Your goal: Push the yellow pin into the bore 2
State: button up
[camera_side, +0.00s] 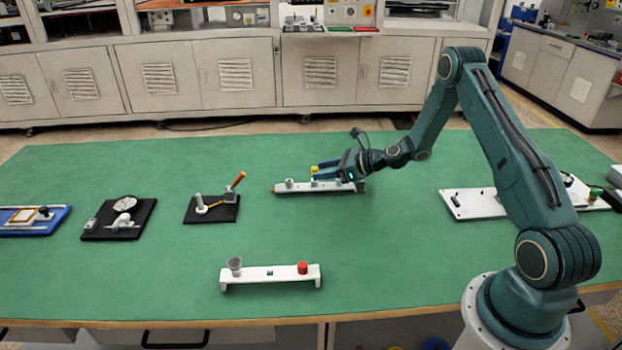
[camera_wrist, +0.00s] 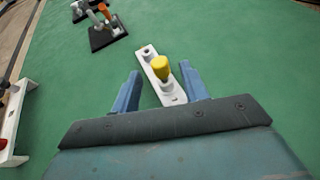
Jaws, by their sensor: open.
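The yellow pin (camera_wrist: 160,67) stands at about the middle of a narrow white bar (camera_wrist: 147,52) and sticks up from it. In the side view, the yellow pin (camera_side: 314,170) shows as a small spot by my fingertips, above the white bar (camera_side: 292,188). My gripper (camera_wrist: 160,70) is open, with one blue finger on each side of the pin and a visible gap to both. My gripper (camera_side: 322,169) also shows at the bar in the side view. No label marks bore 2, and I cannot tell how deep the pin sits.
A second white bar (camera_side: 254,281) with a grey cup (camera_side: 235,265) and a red piece (camera_side: 302,267) stands at the front. Black fixture boards (camera_side: 120,222) (camera_side: 212,210) lie left, and a white plate (camera_side: 474,205) lies right. Green table between them is clear.

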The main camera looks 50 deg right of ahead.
jog(key=v, duration=1.3)
